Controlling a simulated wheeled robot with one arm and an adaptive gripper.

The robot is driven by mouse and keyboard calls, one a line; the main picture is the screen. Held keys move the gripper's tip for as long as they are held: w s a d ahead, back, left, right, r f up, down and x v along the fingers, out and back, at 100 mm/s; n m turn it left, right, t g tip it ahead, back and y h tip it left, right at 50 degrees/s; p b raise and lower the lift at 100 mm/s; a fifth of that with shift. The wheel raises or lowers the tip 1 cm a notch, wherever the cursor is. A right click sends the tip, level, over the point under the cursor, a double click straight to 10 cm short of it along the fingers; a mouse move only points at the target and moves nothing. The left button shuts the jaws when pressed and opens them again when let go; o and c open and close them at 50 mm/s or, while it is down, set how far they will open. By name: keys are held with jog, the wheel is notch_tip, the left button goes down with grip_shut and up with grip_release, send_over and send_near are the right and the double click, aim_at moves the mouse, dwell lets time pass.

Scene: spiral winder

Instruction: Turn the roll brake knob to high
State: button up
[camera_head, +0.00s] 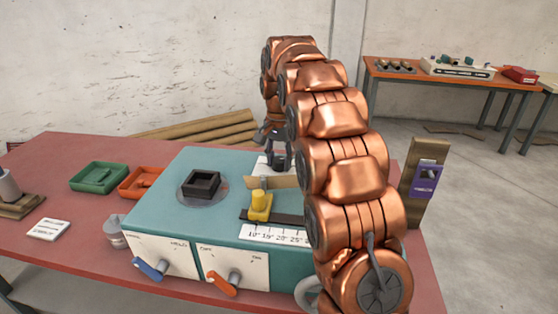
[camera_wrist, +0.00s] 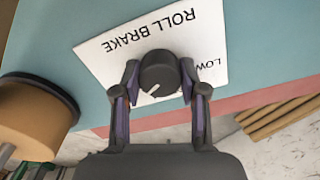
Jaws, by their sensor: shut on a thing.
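The roll brake knob (camera_wrist: 160,73) is a round dark grey knob with a white pointer mark, on a white plate (camera_wrist: 112,66) lettered "ROLL BRAKE". "LOW" shows at the plate's right; the high label cannot be seen. The white pointer slants toward the lower left in the wrist view. My gripper (camera_wrist: 160,80) has its two fingers on either side of the knob, shut on it. In the head view my gripper (camera_head: 273,157) is at the far side of the teal machine (camera_head: 175,165), and my arm hides much of that area.
A tan roll (camera_wrist: 30,118) stands close left of the fingers in the wrist view. On the machine are a yellow block (camera_head: 260,203) and a black square holder (camera_head: 201,184). Blue (camera_head: 149,268) and orange (camera_head: 222,284) levers are on the front. Green (camera_head: 98,178) and orange (camera_head: 140,182) trays lie left.

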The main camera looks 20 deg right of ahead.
aim_at(279, 159)
jog(key=shift+m, duration=0.9)
jog(key=o, duration=1.1)
jog(key=shift+r, duration=0.1)
jog(key=shift+r, duration=3.7)
